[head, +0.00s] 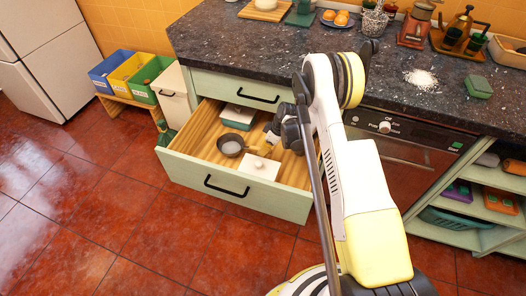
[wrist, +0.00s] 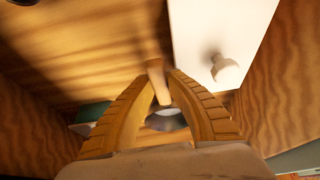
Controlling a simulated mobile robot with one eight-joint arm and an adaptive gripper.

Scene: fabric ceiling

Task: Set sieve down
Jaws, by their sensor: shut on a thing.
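The sieve (head: 230,146), round with a dark rim and a greyish middle, is in or just over the open drawer (head: 195,172). Its handle points right, toward my gripper (head: 266,150). In the wrist view my gripper (wrist: 159,78) is shut on the sieve's light wooden handle (wrist: 157,74). Part of the sieve's round bowl (wrist: 168,122) shows between the fingers, and the rest is hidden. I cannot tell whether the sieve touches the drawer floor.
A white box (head: 262,167) with a knob lies in the drawer close to the handle; it also shows in the wrist view (wrist: 215,35). A green box with a pale lid (head: 238,117) is at the drawer's back. The drawer's left floor looks clear. The dark counter (head: 270,50) overhangs behind.

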